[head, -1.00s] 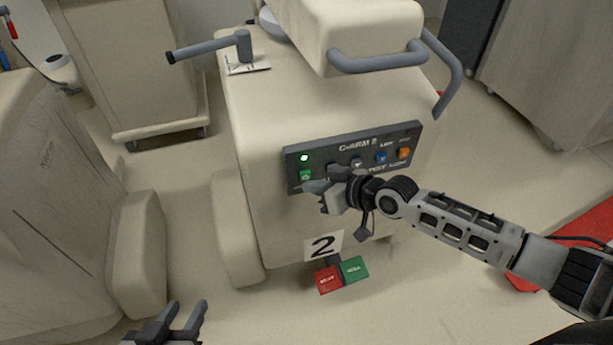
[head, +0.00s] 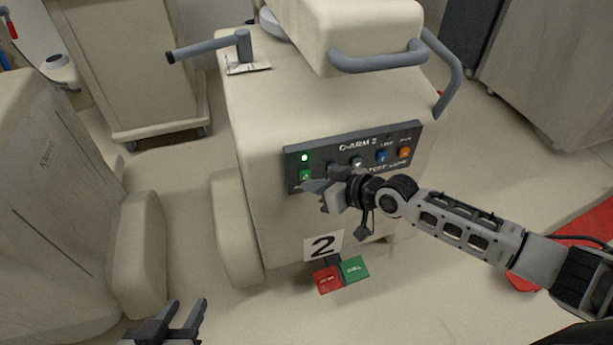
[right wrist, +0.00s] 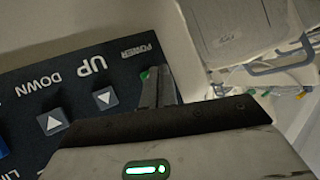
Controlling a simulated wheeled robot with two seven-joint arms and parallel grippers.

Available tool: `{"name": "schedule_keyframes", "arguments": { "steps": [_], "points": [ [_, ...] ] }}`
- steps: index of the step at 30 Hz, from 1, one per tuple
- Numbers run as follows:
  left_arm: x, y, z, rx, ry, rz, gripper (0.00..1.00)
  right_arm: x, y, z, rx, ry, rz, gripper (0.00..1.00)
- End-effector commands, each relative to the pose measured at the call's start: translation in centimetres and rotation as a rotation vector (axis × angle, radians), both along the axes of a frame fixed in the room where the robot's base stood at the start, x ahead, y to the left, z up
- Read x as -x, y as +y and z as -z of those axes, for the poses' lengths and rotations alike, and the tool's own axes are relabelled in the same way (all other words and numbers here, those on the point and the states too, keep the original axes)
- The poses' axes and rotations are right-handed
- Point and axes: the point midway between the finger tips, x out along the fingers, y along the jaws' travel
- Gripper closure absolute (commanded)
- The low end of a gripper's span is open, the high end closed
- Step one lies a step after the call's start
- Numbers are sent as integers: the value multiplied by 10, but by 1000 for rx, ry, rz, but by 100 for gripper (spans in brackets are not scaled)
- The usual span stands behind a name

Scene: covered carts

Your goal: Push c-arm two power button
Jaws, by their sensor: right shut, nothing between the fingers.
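The c-arm two unit (head: 265,125) is a cream cart with a dark control panel (head: 325,153) labelled C-ARM 2. A lit green lamp (head: 304,158) is at the panel's left end, with the green power button (head: 306,175) below it. My right gripper (head: 306,187) is shut and empty, its tips at the button's lower edge. My left gripper (head: 183,310) is open and empty at the bottom edge.
UP (right wrist: 104,98) and DOWN (right wrist: 52,121) buttons lie near the power button. A blue button (head: 381,157) and an orange button (head: 404,153) are further right. Red (head: 327,280) and green (head: 354,269) pedals are on the floor below. Another covered cart (head: 60,200) stands left.

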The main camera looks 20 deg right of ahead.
Motion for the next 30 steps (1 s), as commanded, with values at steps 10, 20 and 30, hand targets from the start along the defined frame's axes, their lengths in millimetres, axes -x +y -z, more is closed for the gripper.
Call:
{"name": "schedule_keyframes", "arguments": {
  "steps": [10, 20, 30],
  "points": [
    [0, 0, 8, -1, 3, 0, 64, -8, 1, 0, -1, 1, 0, 100],
    [0, 0, 10, -1, 4, 0, 64, -9, 1, 0, -1, -1, 0, 100],
    [1, 0, 13, -1, 4, 0, 64, -12, 1, 0, 0, 0, 0, 100]
  ]
}}
